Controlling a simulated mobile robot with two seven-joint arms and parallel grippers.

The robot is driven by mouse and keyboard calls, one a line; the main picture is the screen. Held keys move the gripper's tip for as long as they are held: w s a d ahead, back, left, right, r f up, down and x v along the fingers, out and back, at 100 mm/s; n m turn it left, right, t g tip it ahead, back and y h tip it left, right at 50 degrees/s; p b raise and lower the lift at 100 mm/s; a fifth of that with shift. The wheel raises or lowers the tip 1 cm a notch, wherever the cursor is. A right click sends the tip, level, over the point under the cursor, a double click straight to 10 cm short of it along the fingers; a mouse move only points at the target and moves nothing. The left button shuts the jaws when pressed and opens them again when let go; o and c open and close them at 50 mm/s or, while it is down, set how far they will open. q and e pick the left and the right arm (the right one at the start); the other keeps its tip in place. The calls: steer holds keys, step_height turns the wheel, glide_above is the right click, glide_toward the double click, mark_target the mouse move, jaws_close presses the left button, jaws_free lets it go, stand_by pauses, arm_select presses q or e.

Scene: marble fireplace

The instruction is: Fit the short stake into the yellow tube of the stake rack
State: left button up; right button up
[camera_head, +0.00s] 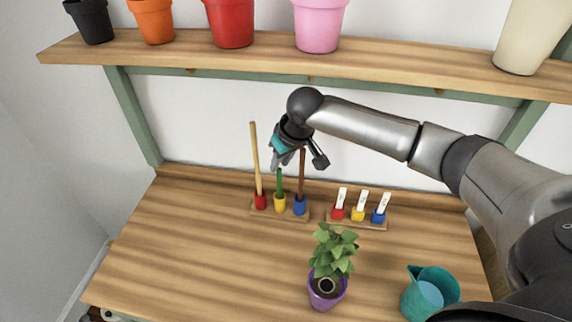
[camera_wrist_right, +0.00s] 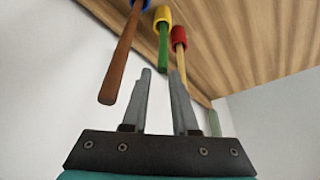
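The stake rack (camera_head: 290,216) stands at the back of the wooden bench. The short green stake (camera_head: 280,181) is upright in its yellow tube (camera_head: 280,203), with its lower end inside the tube. A long tan stake (camera_head: 255,155) stands in the red tube (camera_head: 261,201) and a brown stake (camera_head: 302,178) in the blue tube (camera_head: 300,205). My right gripper (camera_head: 297,161) is above the rack, open and empty. In the right wrist view, its parted fingers (camera_wrist_right: 160,75) point toward the green stake (camera_wrist_right: 163,48), which lies beyond the fingertips. My left gripper is not in view.
A rack of white labels (camera_head: 357,223) stands right of the stake rack. A potted plant (camera_head: 330,260) and a teal jug (camera_head: 430,290) are in front. A shelf (camera_head: 400,66) with several pots runs above my arm. The bench's left side is clear.

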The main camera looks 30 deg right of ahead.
steer(key=s+d+r+p, duration=0.1)
steer(key=s, duration=1.1)
steer(key=shift+s+d, duration=0.15)
steer(key=shift+d, duration=0.2)
